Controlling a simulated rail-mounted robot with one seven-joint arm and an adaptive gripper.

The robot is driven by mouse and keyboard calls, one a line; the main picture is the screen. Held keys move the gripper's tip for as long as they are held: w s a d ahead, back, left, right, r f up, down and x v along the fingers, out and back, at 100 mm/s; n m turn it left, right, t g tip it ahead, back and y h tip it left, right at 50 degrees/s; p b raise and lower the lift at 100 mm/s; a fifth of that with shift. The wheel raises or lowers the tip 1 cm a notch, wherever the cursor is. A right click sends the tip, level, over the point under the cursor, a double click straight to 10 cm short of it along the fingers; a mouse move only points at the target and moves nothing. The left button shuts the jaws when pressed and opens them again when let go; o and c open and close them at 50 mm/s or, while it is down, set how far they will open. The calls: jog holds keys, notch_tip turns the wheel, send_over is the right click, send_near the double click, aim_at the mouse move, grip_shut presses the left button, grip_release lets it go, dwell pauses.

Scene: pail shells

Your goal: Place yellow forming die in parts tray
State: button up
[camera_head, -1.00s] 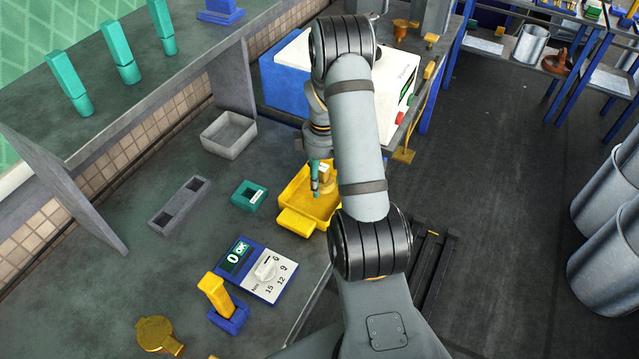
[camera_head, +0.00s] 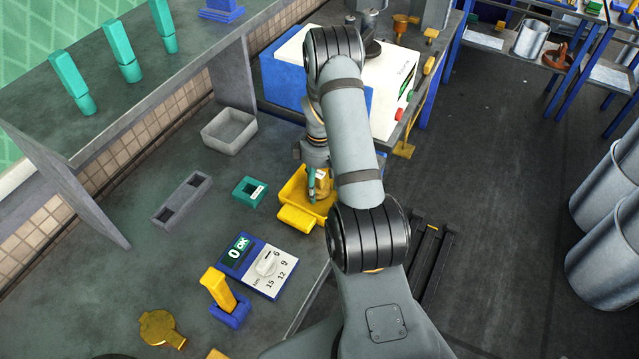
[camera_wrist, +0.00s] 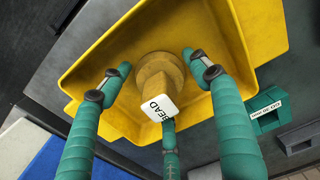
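The yellow forming die (camera_wrist: 155,78) has a round stepped body and a white tag reading "BEAD". It is inside the yellow tray (camera_wrist: 82,72), which also shows in the head view (camera_head: 296,220). My gripper (camera_wrist: 158,82) has teal fingers. In the wrist view they are spread around the die, with visible gaps at the left and right fingers. The lower finger is partly behind the tag, so contact there cannot be told. In the head view my gripper (camera_head: 312,190) is low in the yellow tray, and my arm covers part of it.
An empty grey tray (camera_head: 229,131) stands behind the yellow tray. A teal block (camera_head: 250,191) and a grey two-socket block (camera_head: 182,200) sit to the left. A blue-framed dial panel (camera_head: 258,266) lies in front. A blue-and-white machine (camera_head: 290,68) stands behind.

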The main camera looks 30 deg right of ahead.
jog(key=o, duration=0.3)
jog(key=shift+r+p, duration=0.3)
jog(key=shift+r+b, duration=0.25)
jog(key=shift+b, duration=0.05)
notch_tip(320, 180, up, 11)
jog(key=shift+r+b, duration=0.15)
jog(key=shift+b, duration=1)
